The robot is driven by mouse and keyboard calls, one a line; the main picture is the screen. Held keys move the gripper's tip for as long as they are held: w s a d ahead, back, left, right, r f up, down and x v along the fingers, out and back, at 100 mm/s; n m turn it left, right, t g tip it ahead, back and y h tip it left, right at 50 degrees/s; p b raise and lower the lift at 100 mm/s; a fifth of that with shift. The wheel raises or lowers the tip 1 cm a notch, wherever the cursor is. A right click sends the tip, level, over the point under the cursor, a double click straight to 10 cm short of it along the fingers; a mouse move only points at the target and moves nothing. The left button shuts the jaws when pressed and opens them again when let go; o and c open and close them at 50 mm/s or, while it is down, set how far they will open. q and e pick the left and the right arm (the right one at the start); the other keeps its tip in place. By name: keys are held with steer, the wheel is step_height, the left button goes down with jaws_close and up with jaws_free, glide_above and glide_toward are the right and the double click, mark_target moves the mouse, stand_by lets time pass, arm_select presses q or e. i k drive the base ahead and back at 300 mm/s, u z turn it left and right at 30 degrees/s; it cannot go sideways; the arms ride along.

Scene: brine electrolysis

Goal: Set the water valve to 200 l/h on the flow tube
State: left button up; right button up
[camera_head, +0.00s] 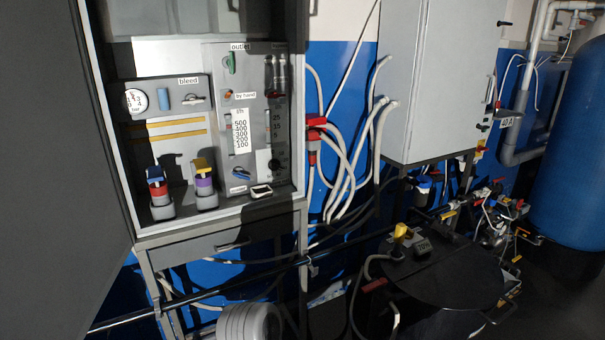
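The flow tube scale (240,131) is a white strip marked l/h, with numbers from 500 at the top to 100 at the bottom. It sits on the grey panel inside the open cabinet. A small red mark shows at its left edge; I cannot make out a float or the reading. A blue valve handle (241,173) sits just below the scale, tilted; no label on it names it as the water valve. Neither of my grippers is in view.
The cabinet's open door (50,160) fills the left side. A gauge (136,102), a "bleed" valve (193,99) and two coloured pumps (160,194) (204,184) are left of the scale. A small device (261,191) lies at the shelf front. A black tank (445,275) stands lower right.

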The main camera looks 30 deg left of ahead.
mark_target(239, 175)
steer(key=z, duration=0.15)
steer(key=i, duration=0.95)
steer(key=u, duration=1.65)
